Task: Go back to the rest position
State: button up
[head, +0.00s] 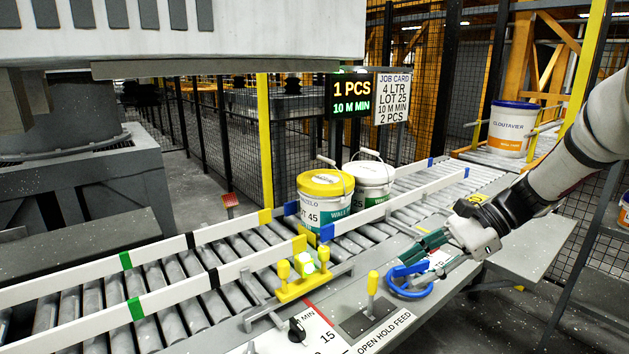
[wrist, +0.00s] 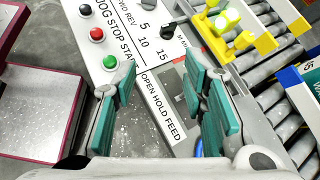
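My gripper (head: 410,268) is at the lower right in the head view, above the control panel (head: 335,338) beside the conveyor. In the wrist view its two green-padded fingers (wrist: 160,65) stand apart with nothing between them. The panel with OPEN HOLD FEED lettering, a dial and red and green buttons lies beneath them. A blue ring-shaped part (head: 408,284) shows close by the fingers; I cannot tell whether they touch it. A yellow-handled lever (head: 372,284) stands on the panel to the left of the gripper.
A yellow-lidded pail (head: 324,203) and a white-lidded pail (head: 370,180) stand on the roller conveyor (head: 172,290), behind a yellow stop fixture (head: 303,275). A CLOUTAVIER pail (head: 510,130) stands at the back right. A mesh fence (head: 420,60) runs behind.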

aim_at(372, 288)
jog(key=s+r+n+t+h+p, duration=0.1)
jog(key=s+r+n+h+p, duration=0.1)
jog(key=s, duration=0.7)
jog(key=s+r+n+t+h+p, duration=0.1)
jog(key=s+r+n+h+p, duration=0.2)
jog(key=s, duration=0.7)
jog(key=s+a+r+n+t+h+p, duration=0.1)
jog(key=s+r+n+t+h+p, duration=0.1)
jog(key=s+r+n+h, duration=0.3)
jog(key=s+r+n+p, duration=0.1)
jog(key=s+r+n, duration=0.3)
jog(key=s+n, duration=0.1)
jog(key=shift+s+n+h, duration=0.25)
jog(key=shift+n+h, duration=0.05)
jog(key=shift+a, duration=0.1)
dwell(0.6)
